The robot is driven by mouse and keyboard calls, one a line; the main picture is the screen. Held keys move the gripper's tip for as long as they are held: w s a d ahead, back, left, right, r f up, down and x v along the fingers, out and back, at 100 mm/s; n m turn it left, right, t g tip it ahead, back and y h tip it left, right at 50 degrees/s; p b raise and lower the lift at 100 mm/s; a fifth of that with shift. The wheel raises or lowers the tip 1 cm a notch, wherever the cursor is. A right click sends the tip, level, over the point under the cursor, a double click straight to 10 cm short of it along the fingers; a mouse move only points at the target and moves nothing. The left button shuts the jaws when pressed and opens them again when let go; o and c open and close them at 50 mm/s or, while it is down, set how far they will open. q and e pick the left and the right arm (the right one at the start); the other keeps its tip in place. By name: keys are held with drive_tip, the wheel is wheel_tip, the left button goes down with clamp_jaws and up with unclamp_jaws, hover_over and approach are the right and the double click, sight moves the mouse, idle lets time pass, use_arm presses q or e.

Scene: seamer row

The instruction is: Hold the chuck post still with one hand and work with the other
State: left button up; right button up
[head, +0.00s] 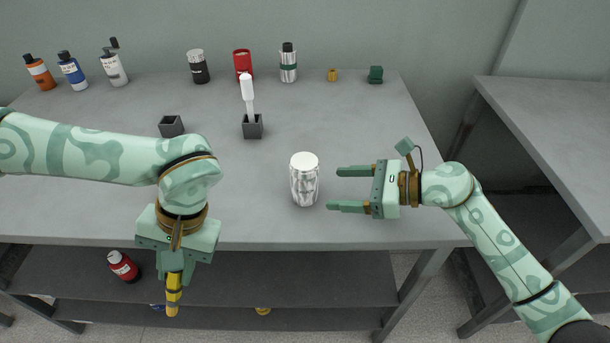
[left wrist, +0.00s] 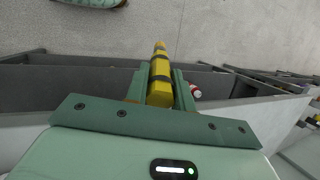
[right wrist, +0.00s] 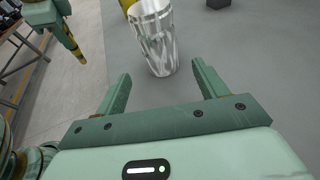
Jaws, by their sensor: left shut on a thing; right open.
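My left gripper (head: 173,270) is shut on a yellow tool with black bands (head: 172,297), which points down in front of the table's front edge. The tool also shows between the fingers in the left wrist view (left wrist: 159,80). My right gripper (head: 350,189) is open and level over the table, its fingers pointing left toward a silver can (head: 304,182). The can stands upright near the front edge, just beyond the fingertips and apart from them, as the right wrist view (right wrist: 155,40) shows. I cannot tell which thing is the chuck post.
A white-handled tool (head: 247,90) stands in a dark square holder (head: 252,128); an empty-looking holder (head: 171,126) is left of it. Bottles, cans and small parts line the back. A red can (head: 123,266) lies on the lower shelf (head: 230,278). Another table (head: 560,110) is at right.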

sight(310, 187)
use_arm(q)
wheel_tip(310, 187, down, 2)
drive_tip(key=shift+w+f+b, duration=0.15)
drive_tip(key=shift+b, duration=0.65)
use_arm(e)
drive_tip(key=x, duration=0.7)
drive_tip(key=shift+w+a+f, duration=0.15)
drive_tip(key=shift+w+a, duration=0.1)
drive_tip(key=shift+a, duration=0.05)
drive_tip(key=c, duration=0.7)
